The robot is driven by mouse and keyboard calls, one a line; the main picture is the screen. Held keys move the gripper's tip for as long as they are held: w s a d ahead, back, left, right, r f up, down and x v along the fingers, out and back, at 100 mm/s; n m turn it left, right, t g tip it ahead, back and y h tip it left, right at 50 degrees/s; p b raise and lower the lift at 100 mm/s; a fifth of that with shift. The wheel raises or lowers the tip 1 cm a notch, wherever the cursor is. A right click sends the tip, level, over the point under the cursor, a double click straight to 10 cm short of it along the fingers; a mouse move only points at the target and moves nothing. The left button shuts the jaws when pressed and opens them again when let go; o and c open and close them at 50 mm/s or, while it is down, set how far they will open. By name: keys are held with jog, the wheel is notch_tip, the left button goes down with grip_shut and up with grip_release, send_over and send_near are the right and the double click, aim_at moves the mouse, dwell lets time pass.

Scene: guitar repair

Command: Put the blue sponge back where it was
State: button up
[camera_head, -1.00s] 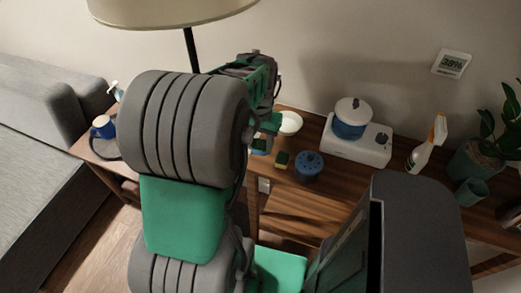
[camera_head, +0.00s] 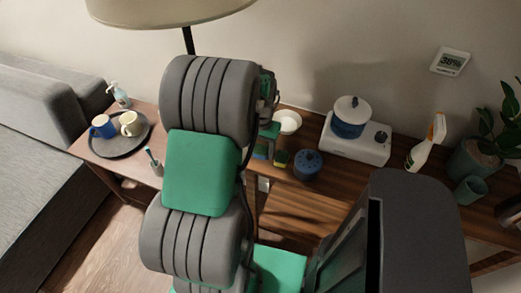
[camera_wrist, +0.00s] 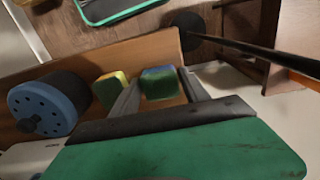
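The blue sponge (camera_wrist: 160,82) shows between my two gripper fingers in the wrist view, with a greenish lower part. My gripper (camera_wrist: 161,80) has a finger close along each side of it; whether the fingers press on it I cannot tell. In the head view the blue sponge (camera_head: 261,151) is at the table's left part, below my gripper (camera_head: 267,137), which my arm partly hides. A yellow and green sponge (camera_wrist: 111,90) lies just left of it in the wrist view and right of it in the head view (camera_head: 281,158).
A blue round pot with holes (camera_head: 308,165) stands beside the sponges. A white bowl (camera_head: 288,121) is behind. A white appliance (camera_head: 352,144) bears a blue lidded pot (camera_head: 350,117). A side table holds a tray (camera_head: 119,152) with two mugs. A spray bottle (camera_head: 425,145) stands at right.

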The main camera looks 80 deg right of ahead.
aim_at(261, 150)
jog(key=shift+o, duration=0.7)
notch_tip(261, 150, up, 12)
jog(key=w+a+r+n, duration=0.2)
jog(key=w+a+n, duration=0.4)
jog(key=w, duration=0.9)
jog(key=w+a+r+n+t+h, duration=0.1)
jog(key=w+a+n, duration=0.1)
jog(key=w+a, duration=0.3)
jog(key=w+a+r+n, duration=0.15)
jog(key=w+a, duration=0.25)
jog(key=a, duration=0.4)
jog(key=w+a+f+n+t+y, duration=0.1)
jog(key=a+n, duration=0.8)
jog(key=a, duration=1.4)
jog(key=shift+w+f+n+t, duration=0.25)
jog(key=shift+n+t, duration=0.1)
jog(key=shift+t, duration=0.25)
